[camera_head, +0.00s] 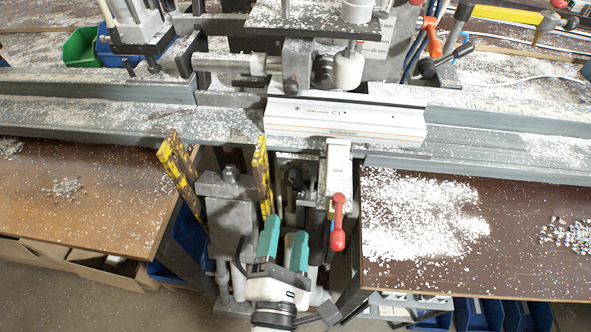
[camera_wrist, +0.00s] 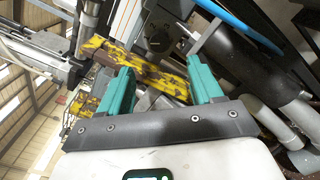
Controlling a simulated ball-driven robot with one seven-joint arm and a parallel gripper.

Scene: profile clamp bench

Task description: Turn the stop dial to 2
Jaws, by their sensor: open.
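My gripper (camera_head: 284,243) is in front of the clamp bench, below the metal rail, with its two teal fingers apart and nothing between them. In the wrist view my gripper (camera_wrist: 161,80) also shows both teal fingers spread, with a worn yellow bar (camera_wrist: 150,68) behind the gap. I cannot pick out the stop dial or its numbers for sure. A white round knob (camera_head: 348,70) sits on the clamp above the rail, well apart from my gripper. A dark plate (camera_wrist: 160,28) with a small light label lies beyond the fingers, too small to read.
A white profile (camera_head: 345,120) lies on the grey rail (camera_head: 490,145). A red-handled lever (camera_head: 338,222) stands close right of my gripper. Yellow uprights (camera_head: 178,170) stand to its left. White chips cover the brown right bench top (camera_head: 520,245). Blue bins (camera_head: 480,314) sit below it.

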